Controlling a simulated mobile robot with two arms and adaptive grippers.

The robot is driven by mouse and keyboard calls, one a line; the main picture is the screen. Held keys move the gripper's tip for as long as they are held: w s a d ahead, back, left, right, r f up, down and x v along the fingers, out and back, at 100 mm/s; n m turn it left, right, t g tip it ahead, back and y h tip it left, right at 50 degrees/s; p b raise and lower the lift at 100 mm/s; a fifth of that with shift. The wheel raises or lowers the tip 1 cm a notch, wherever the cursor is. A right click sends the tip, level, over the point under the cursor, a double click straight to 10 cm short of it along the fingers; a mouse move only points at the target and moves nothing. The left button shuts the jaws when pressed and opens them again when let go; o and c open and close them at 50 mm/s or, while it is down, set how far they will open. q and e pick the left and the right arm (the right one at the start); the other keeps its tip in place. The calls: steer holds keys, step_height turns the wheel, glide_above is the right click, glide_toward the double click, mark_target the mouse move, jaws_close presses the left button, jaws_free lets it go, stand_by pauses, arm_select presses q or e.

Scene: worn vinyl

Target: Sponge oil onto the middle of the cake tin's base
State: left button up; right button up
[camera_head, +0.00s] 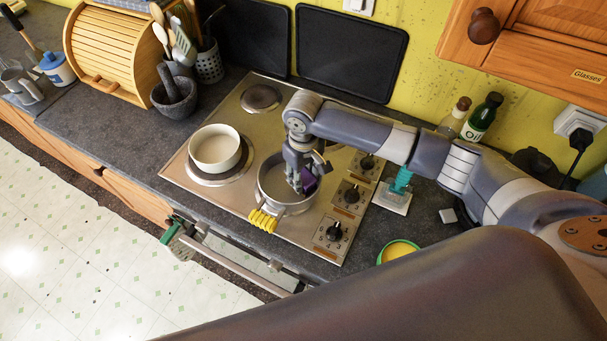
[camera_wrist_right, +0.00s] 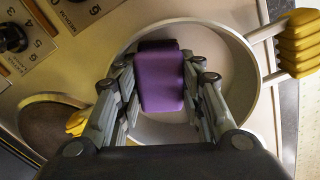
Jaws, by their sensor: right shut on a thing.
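The round pale metal tin (camera_head: 264,182), which I take to be the cake tin, stands on the front right of the hob, with a yellow ridged grip at its front. In the right wrist view its pale wall (camera_wrist_right: 240,62) rings the scene. My right gripper (camera_head: 306,182) is pointed down into the tin. It is shut on a purple sponge (camera_wrist_right: 161,78), which also shows in the head view (camera_head: 310,184). The sponge is over the tin's base; I cannot tell whether it touches. A small green-rimmed bowl (camera_head: 399,251) holds yellow liquid, perhaps oil. My left gripper is out of view.
A white pan (camera_head: 216,150) stands left of the tin on the steel hob (camera_head: 238,112). Control knobs (camera_head: 334,232) line the hob's right side. A teal-handled brush (camera_head: 400,184) and bottles (camera_head: 483,118), one labelled Oil, are at right. A rail (camera_head: 240,262) runs along the front.

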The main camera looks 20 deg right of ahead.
steer(key=shift+f, duration=0.4)
stand_by(0.3)
steer(key=shift+w+a+b, duration=0.45)
steer(key=shift+w+a, duration=1.15)
steer(key=shift+a, duration=0.05)
steer(key=shift+w+a+r+b, duration=0.1)
steer(key=shift+w+a+b, duration=0.6)
steer(key=shift+w+a, duration=0.95)
